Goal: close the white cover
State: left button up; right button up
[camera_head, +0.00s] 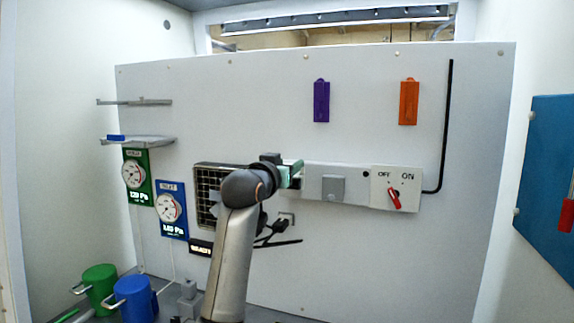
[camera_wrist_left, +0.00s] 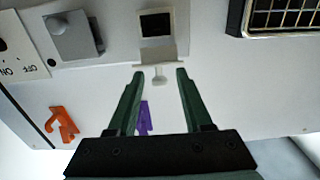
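The white cover (camera_wrist_left: 155,65) stands swung out from a white frame around a dark square opening (camera_wrist_left: 156,24) in the left wrist view. A small tab (camera_wrist_left: 158,79) sticks out from it. My left gripper (camera_wrist_left: 160,74) is open, with one green finger on each side of the tab; I cannot tell whether either touches it. In the head view my left gripper (camera_head: 293,171) is in front of the wall at the left end of the switch strip and hides the cover. My right gripper is not in view.
A grey square cover (camera_head: 333,188) and an OFF/ON panel with a red switch (camera_head: 394,199) sit to the right. A black-framed grille (camera_head: 207,185) is to the left. Purple (camera_head: 321,101) and orange (camera_head: 409,102) pieces hang above. Green (camera_head: 100,284) and blue (camera_head: 134,298) mugs stand lower left.

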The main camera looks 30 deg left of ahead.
pick_arm(q)
grip_shut()
dwell(0.4)
